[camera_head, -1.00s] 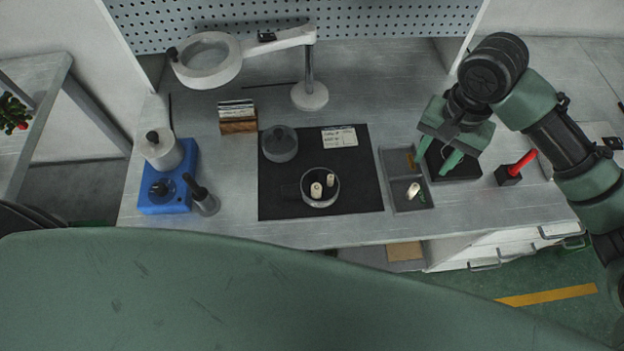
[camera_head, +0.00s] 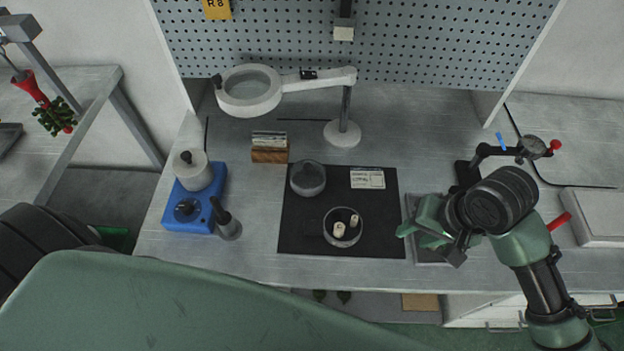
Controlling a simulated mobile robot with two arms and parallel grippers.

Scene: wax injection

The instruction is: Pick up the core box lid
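My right gripper (camera_head: 412,236) is over the mat's right edge and the grey tray, right of the box and well apart from the lid. Its fingers look spread, and I see nothing between them. It hides most of the tray. My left gripper is not in view.
A magnifier lamp (camera_head: 343,134) stands behind the mat. A card holder (camera_head: 269,155), a blue heater unit (camera_head: 206,210) and a dark tool in a holder (camera_head: 228,228) are to the left. A white label card (camera_head: 367,179) lies beside the lid. The space above the lid is clear.

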